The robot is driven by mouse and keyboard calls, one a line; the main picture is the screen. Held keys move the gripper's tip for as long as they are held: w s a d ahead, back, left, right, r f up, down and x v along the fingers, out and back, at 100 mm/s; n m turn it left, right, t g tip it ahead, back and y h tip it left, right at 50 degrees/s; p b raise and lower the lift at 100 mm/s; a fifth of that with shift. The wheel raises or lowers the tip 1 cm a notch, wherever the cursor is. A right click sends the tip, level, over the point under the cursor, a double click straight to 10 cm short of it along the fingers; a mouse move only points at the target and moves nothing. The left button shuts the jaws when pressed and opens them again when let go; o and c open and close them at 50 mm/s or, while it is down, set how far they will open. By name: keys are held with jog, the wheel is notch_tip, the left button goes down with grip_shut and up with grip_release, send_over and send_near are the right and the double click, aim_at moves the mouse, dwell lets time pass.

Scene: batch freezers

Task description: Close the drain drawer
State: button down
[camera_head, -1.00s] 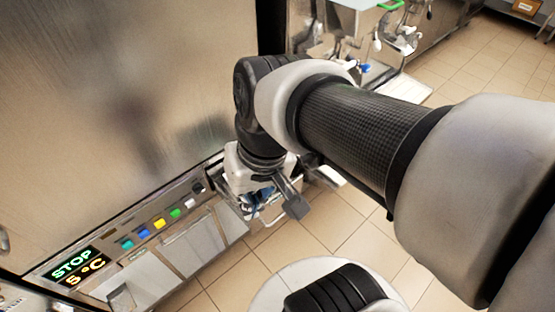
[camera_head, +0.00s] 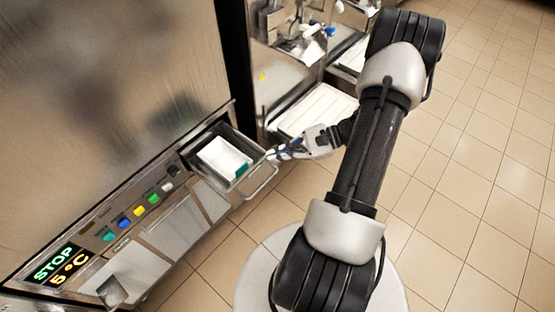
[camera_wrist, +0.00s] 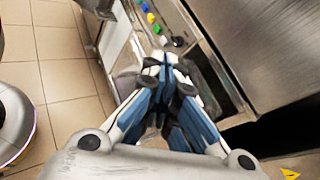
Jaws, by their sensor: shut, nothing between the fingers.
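The drain drawer (camera_head: 243,189) stands pulled out of the steel machine front, at the right end of the control panel in the head view. A white tub (camera_head: 222,158) with a green patch sits inside it. A metal loop handle (camera_head: 264,186) sticks out from the drawer's front. My gripper (camera_head: 272,154) is shut and empty at the drawer's outer right corner, close to the handle; I cannot tell whether it touches. In the wrist view, my gripper's blue and white fingers (camera_wrist: 166,66) are together and hide much of the drawer, whose dark inside shows behind them.
The control panel with coloured buttons (camera_head: 139,211) and a STOP 5 °C display (camera_head: 60,266) lies left of the drawer. White trays (camera_head: 316,112) of a neighbouring machine stand behind my gripper. The tiled floor (camera_head: 470,200) at right is clear.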

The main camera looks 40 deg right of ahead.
jog(key=s+d+f+m+t+h, duration=0.45)
jog(key=f+m, duration=0.25)
jog(key=f, duration=0.2)
jog(key=s+d+f+m+t+h, duration=0.3)
jog(key=s+f+m+t+h, duration=0.3)
jog(key=f, duration=0.4)
jog(key=w+a+b, duration=0.1)
jog(key=w+b, duration=0.1)
jog(key=w, duration=1.2)
jog(key=shift+w+m+g+y, duration=0.3)
jog(key=shift+w+g+y, duration=0.1)
jog(key=shift+g+y, duration=0.05)
jog(key=shift+w+r, duration=0.1)
jog(key=shift+r, duration=0.05)
